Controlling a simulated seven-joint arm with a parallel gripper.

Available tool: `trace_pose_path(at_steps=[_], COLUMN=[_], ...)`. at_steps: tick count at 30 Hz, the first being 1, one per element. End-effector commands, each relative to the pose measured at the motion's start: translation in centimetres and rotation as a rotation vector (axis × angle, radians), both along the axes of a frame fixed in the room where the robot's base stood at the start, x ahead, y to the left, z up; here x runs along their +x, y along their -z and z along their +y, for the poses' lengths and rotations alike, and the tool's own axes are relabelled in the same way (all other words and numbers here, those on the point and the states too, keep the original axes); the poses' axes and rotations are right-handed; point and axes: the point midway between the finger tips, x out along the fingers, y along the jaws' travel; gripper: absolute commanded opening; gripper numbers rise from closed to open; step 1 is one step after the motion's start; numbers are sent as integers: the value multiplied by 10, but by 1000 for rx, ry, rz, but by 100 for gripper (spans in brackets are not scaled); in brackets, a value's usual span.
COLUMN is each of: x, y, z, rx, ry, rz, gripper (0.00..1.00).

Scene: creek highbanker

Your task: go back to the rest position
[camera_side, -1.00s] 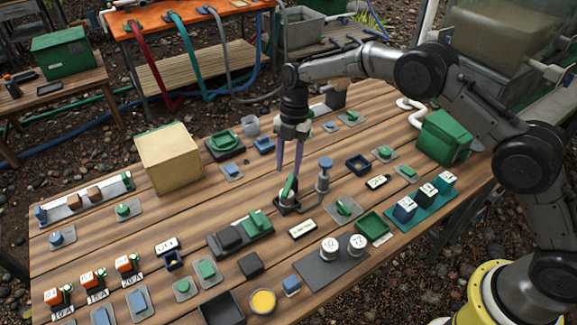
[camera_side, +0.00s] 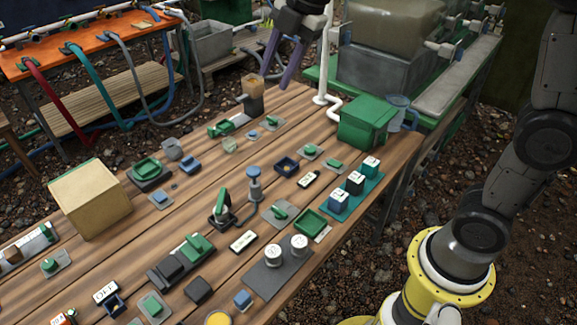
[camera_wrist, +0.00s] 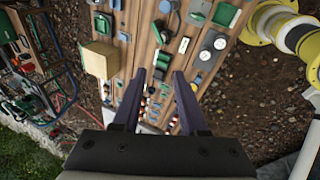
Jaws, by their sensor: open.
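The wrist view also shows the gripper (camera_wrist: 158,75) open and empty, with the table far below. The black lever base with a green handle (camera_side: 221,205) stands near the table's middle, apart from the gripper; the handle is roughly upright.
The wooden table (camera_side: 130,238) carries a tan box (camera_side: 90,198), a green box (camera_side: 366,122), a blue-topped post (camera_side: 254,186) and several small switches. A white pipe (camera_side: 326,60) rises behind the table, close to the gripper in the picture. A grey tank (camera_side: 385,80) stands behind.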

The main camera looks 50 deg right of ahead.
Motion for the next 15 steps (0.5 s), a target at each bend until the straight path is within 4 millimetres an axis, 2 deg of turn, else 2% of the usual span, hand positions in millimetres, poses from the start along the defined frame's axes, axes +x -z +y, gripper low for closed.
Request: trace_pose_path(at_steps=[1, 3, 7, 11, 15], x=[-23, -52, -107, -161, -208], y=[-11, -18, -19, -5, 27], z=[-8, -16, -31, -43, -53], rx=[14, 43, 109, 203, 321], ry=[74, 186, 414, 679, 982], rz=[-20, -37, -63, -79, -73], gripper=[42, 42, 42, 42, 42])
